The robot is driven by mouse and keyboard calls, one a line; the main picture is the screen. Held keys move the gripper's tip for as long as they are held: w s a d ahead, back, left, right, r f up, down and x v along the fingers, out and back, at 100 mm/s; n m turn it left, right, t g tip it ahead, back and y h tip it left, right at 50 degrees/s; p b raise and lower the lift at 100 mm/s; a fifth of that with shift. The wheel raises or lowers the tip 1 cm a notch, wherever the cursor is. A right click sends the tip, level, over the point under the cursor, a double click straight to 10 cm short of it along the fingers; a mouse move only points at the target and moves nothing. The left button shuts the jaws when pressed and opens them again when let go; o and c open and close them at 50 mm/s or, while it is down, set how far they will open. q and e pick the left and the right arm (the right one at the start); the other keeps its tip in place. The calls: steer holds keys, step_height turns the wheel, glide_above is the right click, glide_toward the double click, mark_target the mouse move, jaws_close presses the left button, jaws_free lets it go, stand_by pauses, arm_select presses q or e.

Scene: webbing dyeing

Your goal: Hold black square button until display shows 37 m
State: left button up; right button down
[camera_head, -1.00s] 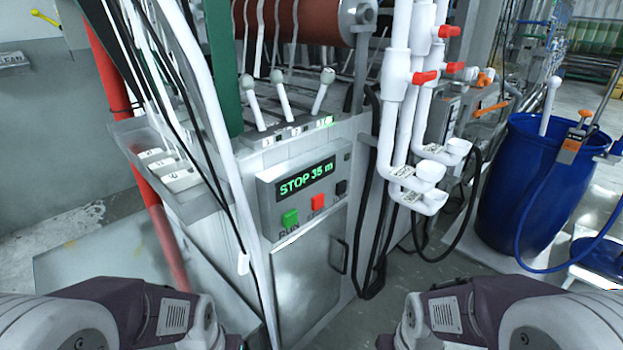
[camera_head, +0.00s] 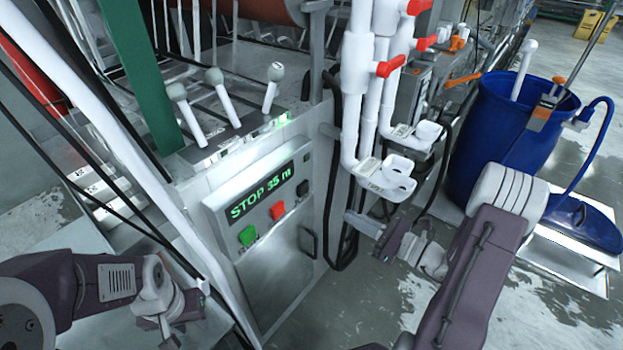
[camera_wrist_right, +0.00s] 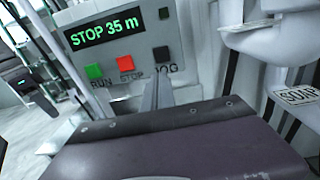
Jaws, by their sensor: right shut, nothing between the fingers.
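The grey control box (camera_head: 212,212) has a green-lit display (camera_head: 262,198) reading "STOP 35 m". The black square button (camera_head: 302,187), labelled JOG, is at the panel's right; it also shows in the right wrist view (camera_wrist_right: 161,53). My right gripper (camera_head: 350,219) is shut and empty, in front of and to the right of the panel. In the right wrist view its narrow fingers (camera_wrist_right: 158,82) point up toward the black button, their tips just below it; contact is not evident. My left gripper (camera_head: 170,337) is at the lower left, away from the panel; its jaws are unclear.
A green button (camera_head: 247,236) and a red button (camera_head: 277,211) sit left of the black one. Levers (camera_head: 221,96) rise above the box. White pipes with cups (camera_head: 385,178) hang close to my right gripper. A blue barrel (camera_head: 490,140) stands at right.

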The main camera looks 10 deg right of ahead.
steer(key=d, duration=0.1)
steer(key=b, duration=0.1)
glide_toward(305, 190)
steer(key=shift+h, duration=0.3)
steer(key=x, duration=0.6)
steer(key=shift+w+a+r, duration=0.1)
steer(key=shift+w+a, duration=0.1)
steer(key=shift+a, duration=0.05)
steer(key=shift+w, duration=0.1)
steer(key=shift+a, duration=0.1)
